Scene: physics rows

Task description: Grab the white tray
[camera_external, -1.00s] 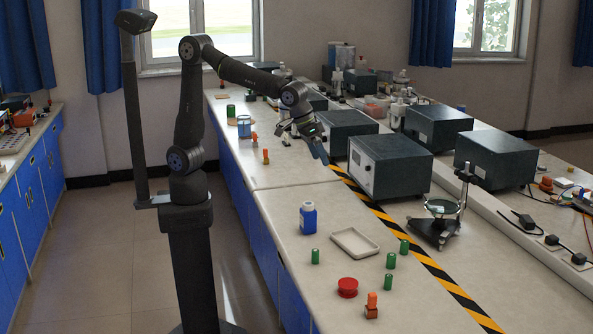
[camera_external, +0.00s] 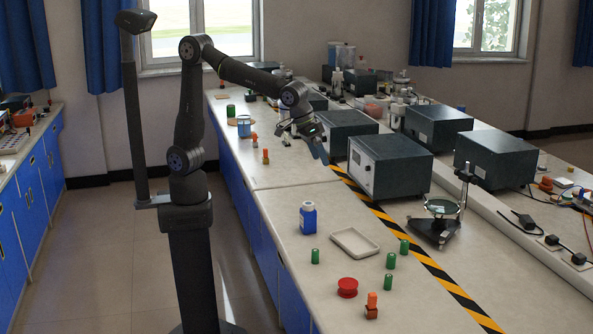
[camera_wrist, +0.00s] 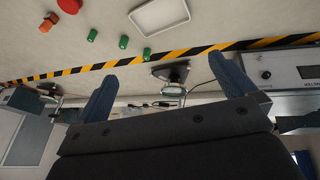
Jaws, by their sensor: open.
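The white tray (camera_external: 354,242) is a shallow, rounded rectangle lying flat on the bench. It also shows at the top of the wrist view (camera_wrist: 160,15), apart from my fingers. My gripper (camera_external: 318,148) is in the air above the bench, farther back than the tray and beside the grey instrument box. In the wrist view my gripper (camera_wrist: 168,88) has its two blue fingers spread wide with nothing between them.
A blue bottle (camera_external: 308,219) stands left of the tray. Green cylinders (camera_external: 391,260) stand around it, with a red round object (camera_external: 347,287) in front. A grey instrument box (camera_external: 389,166) and a stand with a dish (camera_external: 440,222) are behind and right.

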